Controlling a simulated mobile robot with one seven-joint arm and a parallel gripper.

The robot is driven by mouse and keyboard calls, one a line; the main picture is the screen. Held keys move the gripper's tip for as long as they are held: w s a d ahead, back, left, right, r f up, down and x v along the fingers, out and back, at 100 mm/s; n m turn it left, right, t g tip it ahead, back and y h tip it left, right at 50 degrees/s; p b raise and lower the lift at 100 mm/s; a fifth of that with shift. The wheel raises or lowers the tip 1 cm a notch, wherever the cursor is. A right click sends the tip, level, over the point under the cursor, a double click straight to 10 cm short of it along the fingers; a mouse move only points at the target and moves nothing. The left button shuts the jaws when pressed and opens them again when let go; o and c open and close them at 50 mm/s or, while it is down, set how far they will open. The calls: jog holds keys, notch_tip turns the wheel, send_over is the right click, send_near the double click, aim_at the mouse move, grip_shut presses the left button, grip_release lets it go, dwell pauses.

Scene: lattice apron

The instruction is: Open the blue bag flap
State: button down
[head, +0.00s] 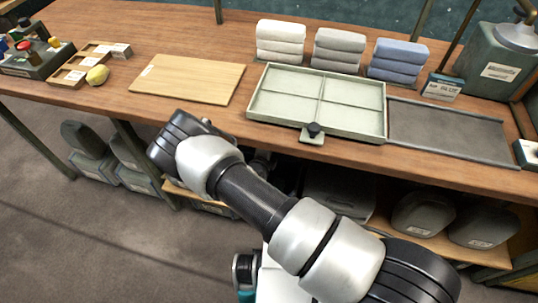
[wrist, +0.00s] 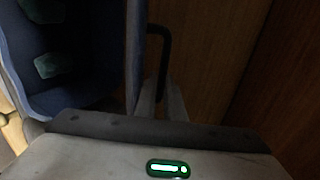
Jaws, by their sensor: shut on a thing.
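In the wrist view a dark blue bag (wrist: 85,70) fills the left side, with its inside partly showing. Its blue flap (wrist: 133,45) stands almost edge-on to the camera along the bag's right side. A black loop handle (wrist: 165,45) sticks out to the right of the flap. My gripper (wrist: 161,92) is shut on the lower part of this handle; the exact contact is dark. In the head view the bag and my gripper are hidden behind my arm and under the table.
A brown wooden panel (wrist: 215,50) stands close on the right in the wrist view. In the head view the wooden table (head: 205,38) carries a pale green divided tray (head: 290,82), a board (head: 190,80) and folded cloths (head: 340,50). Several grey bins stand below.

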jog(key=w, duration=0.1)
jog(key=w+r, duration=0.2)
jog(key=shift+d+r, duration=0.25)
jog(key=shift+w+d+r+p, duration=0.1)
jog(key=shift+w+r+p, duration=0.05)
jog(key=shift+w+p, duration=0.15)
jog(key=c, duration=2.1)
grip_release()
jog(key=shift+d, duration=0.1)
jog(key=shift+s, duration=0.1)
jog(key=v, duration=0.4)
jog(key=p+v, duration=0.1)
jog(key=v, duration=0.2)
jog(key=shift+s+a, duration=0.2)
jog(key=shift+s, duration=0.2)
jog(key=shift+s+f, duration=0.25)
jog(key=shift+s, duration=0.1)
